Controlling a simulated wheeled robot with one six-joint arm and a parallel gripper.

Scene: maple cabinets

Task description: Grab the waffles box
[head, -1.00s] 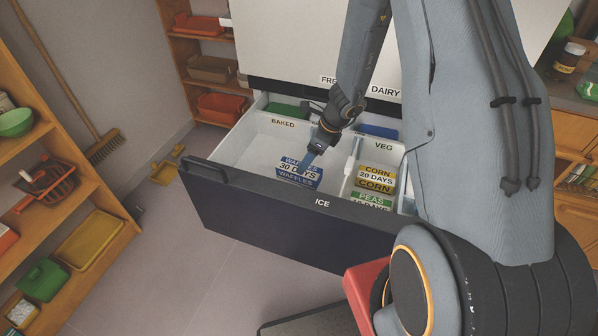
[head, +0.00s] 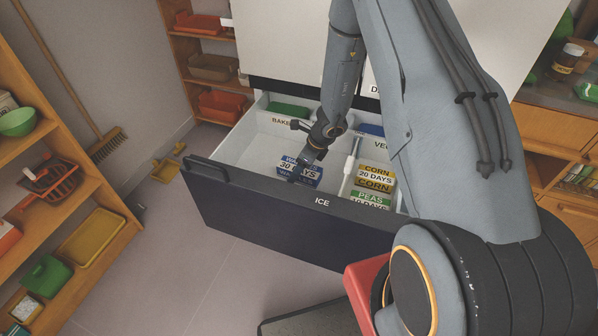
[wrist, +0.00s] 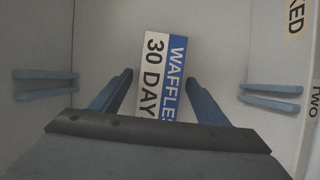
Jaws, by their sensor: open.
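The waffles box (head: 312,173) is blue and white with "30 DAYS" on it. It lies in the left "BAKED" section of the open freezer drawer (head: 250,207). In the wrist view the waffles box (wrist: 158,78) sits between my gripper's two fingers, reaching beyond the tips, with its near end hidden by the gripper body. My gripper (head: 297,175) is over the box in the head view and covers part of its label. In the wrist view my gripper (wrist: 159,80) is open, with a gap on each side of the box.
A white divider (head: 350,165) separates the box from the yellow corn box (head: 374,180) and the green peas box (head: 370,199). A green item (head: 288,110) and a blue item (head: 371,129) lie at the drawer's back. Bare drawer floor is left of the waffles box.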

